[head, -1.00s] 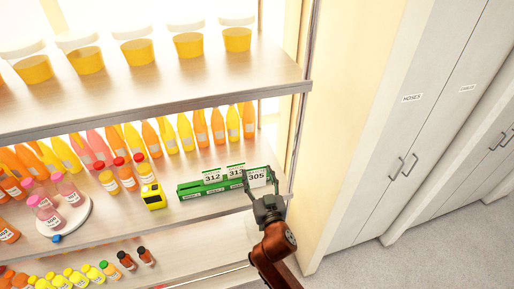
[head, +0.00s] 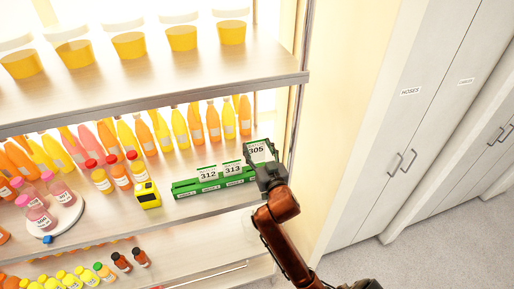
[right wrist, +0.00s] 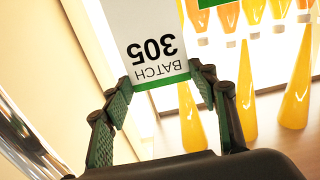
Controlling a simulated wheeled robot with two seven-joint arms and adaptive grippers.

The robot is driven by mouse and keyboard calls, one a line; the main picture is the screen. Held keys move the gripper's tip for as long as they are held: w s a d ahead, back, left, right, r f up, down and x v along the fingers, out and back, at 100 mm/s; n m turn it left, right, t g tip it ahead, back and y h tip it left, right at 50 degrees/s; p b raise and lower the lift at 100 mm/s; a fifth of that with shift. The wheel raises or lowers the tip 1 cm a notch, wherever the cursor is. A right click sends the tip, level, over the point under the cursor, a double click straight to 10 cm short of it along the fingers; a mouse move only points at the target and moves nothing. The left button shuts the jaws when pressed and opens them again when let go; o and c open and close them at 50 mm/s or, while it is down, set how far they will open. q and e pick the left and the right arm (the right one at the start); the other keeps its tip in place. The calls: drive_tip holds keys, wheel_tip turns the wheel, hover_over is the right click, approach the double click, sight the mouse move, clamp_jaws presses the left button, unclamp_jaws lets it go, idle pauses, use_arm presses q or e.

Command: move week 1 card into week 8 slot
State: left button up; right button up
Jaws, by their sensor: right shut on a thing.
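My right gripper (head: 262,159) is shut on the white card reading 305 (head: 257,151). The card is held above the right end of the green rack (head: 212,188). In the right wrist view the card (right wrist: 150,45) appears upside down, reads "BATCH 305" and has a green edge between the fingers (right wrist: 163,88). Cards 312 (head: 208,174) and 313 (head: 232,169) stand in the rack. The small slot labels on the rack's front are too small to read. My left gripper is not in view.
Tall orange and yellow bottles (head: 196,124) stand behind the rack. A yellow box-like device (head: 148,196) is left of it. The upper shelf edge (head: 160,110) runs above, and a shelf post (head: 295,125) stands close on the right.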

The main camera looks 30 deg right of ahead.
sight(256, 157)
drive_tip(key=shift+f+b, duration=1.6)
drive_tip(key=shift+f, duration=0.15)
drive_tip(key=shift+r+p, duration=0.25)
drive_tip(key=shift+p, duration=0.05)
drive_tip(key=shift+s+p, duration=0.1)
drive_tip(key=shift+p, duration=0.45)
drive_tip(key=shift+f+b, duration=0.8)
drive_tip(key=shift+f, duration=0.5)
drive_tip(key=shift+p, duration=0.3)
drive_tip(key=shift+f+b, duration=0.4)
drive_tip(key=shift+f, duration=0.35)
drive_tip(key=o, duration=1.2)
drive_tip(key=shift+r, duration=0.1)
drive_tip(key=shift+c, duration=0.2)
